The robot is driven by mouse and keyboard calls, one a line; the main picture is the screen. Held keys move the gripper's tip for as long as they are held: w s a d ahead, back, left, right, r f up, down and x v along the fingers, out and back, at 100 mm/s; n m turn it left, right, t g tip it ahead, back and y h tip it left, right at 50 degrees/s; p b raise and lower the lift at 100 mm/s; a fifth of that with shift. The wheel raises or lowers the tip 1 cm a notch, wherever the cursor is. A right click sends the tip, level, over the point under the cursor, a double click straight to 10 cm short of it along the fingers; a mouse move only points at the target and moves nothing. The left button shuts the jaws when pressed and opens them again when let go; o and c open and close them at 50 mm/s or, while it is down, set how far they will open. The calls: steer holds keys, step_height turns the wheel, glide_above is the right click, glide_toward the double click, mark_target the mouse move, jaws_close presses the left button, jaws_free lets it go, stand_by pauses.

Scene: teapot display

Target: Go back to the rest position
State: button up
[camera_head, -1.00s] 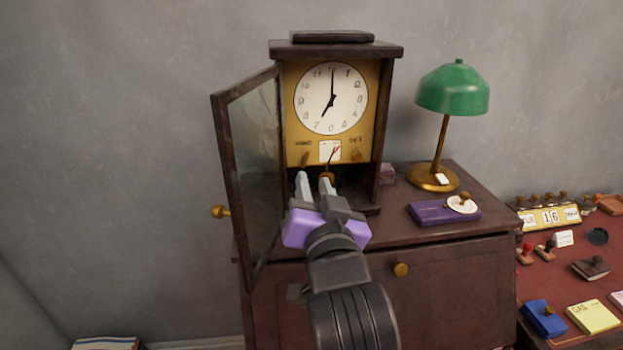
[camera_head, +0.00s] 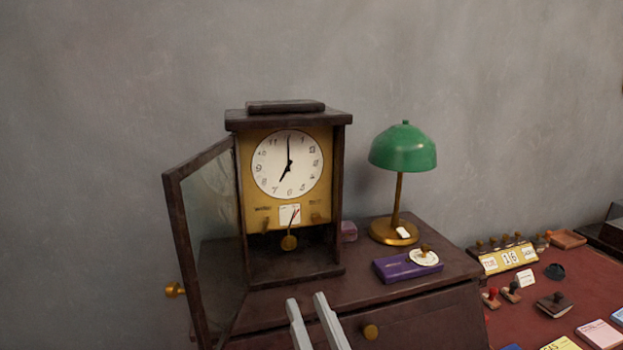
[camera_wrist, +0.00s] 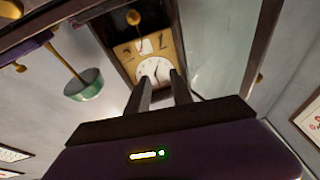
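My gripper (camera_head: 317,322) shows at the bottom of the head view as two pale fingers with a gap between them. It is open and empty, in front of the cabinet and below the clock. The rest of the arm is out of the head view. In the wrist view the two dark fingers (camera_wrist: 160,92) are apart, with the clock (camera_wrist: 152,65) beyond them. The clock (camera_head: 288,166) has a white dial reading about seven. Its glass door (camera_head: 212,210) stands open to the left, and a brass pendulum (camera_head: 289,242) hangs inside.
The clock stands on a dark wooden cabinet (camera_head: 372,302). A green lamp (camera_head: 403,150) and a purple box (camera_head: 395,268) are to its right. A red desk (camera_head: 540,313) with stamps and a calendar (camera_head: 508,258) lies further right. The space above is clear.

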steer(key=s+d+f+m+g+h, duration=0.1)
steer(key=s+d+f+h, duration=0.1)
steer(key=s+d+f, duration=0.4)
steer(key=s+d+f+m+g+h, duration=0.1)
steer(key=s+d+f, duration=0.6)
steer(key=s, duration=0.9)
steer(key=s+d+f+m+g+h, duration=0.1)
steer(key=s+d+f+g+h, duration=0.2)
steer(key=s+d+f, duration=0.3)
steer(key=s+d+h, duration=0.1)
steer(key=s, duration=0.4)
steer(key=shift+s+f+h, duration=0.3)
steer(key=shift+f, duration=0.05)
steer(key=shift+d, duration=0.1)
